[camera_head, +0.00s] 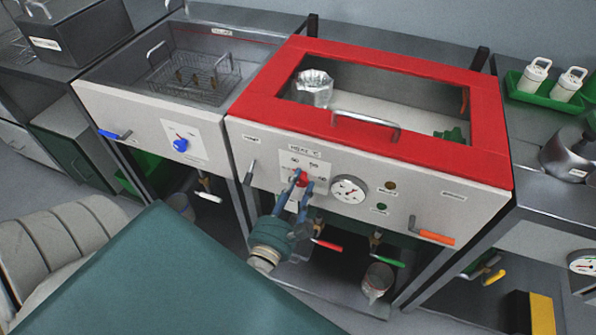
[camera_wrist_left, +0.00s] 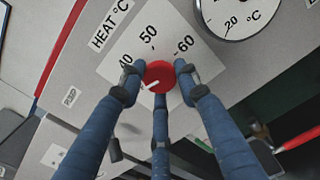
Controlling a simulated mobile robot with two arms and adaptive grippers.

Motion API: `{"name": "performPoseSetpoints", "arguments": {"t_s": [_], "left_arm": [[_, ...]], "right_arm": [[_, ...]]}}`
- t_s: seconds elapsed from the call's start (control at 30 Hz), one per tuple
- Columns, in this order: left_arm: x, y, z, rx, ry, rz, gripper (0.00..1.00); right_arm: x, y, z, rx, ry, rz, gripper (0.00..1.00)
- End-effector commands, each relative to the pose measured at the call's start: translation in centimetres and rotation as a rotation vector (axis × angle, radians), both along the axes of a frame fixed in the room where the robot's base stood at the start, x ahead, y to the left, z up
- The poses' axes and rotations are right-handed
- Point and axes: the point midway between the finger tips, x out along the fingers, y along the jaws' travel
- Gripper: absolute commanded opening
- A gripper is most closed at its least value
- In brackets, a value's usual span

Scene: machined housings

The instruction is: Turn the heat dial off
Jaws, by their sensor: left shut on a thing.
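The red heat dial (camera_head: 302,177) is on the front panel of the red-framed bath (camera_head: 270,88), under a "HEAT °C" label. My left gripper (camera_head: 303,187) reaches up to it from below, its blue fingers around the dial. In the left wrist view the dial (camera_wrist_left: 158,72) sits between the fingertips of the gripper (camera_wrist_left: 156,82), shut on it. The dial's white pointer aims to the lower left. Marks 40, 50 and 60 show around it; the scale below the dial is hidden by the fingers. My right gripper is not in view.
A round gauge (camera_head: 348,190) is just right of the dial. A lever with an orange handle (camera_head: 434,237) sticks out farther right. Red (camera_head: 327,245) and green (camera_head: 388,260) handles are below the panel. A second bath with a blue knob (camera_head: 180,145) stands to the left.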

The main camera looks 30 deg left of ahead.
Motion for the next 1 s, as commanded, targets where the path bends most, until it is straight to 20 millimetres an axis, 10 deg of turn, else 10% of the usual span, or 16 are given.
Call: {"name": "performPoseSetpoints", "arguments": {"t_s": [0.43,0.47,0.53,1.0], "left_arm": [[-0.3,0.1,-0.8,-0.012,0.014,0.0,0.06],[-0.3,0.1,-0.8,-0.013,0.014,0.0,0.36],[-0.3,0.0,-0.8,-0.013,0.014,0.0,0.5],[-1.7,-0.5,-0.5,-0.009,0.01,-0.003,0.51]], "right_arm": [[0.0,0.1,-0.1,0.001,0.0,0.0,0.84],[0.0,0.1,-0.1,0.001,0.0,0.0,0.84],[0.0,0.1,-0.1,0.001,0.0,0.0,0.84],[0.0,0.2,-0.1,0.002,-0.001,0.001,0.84]]}}
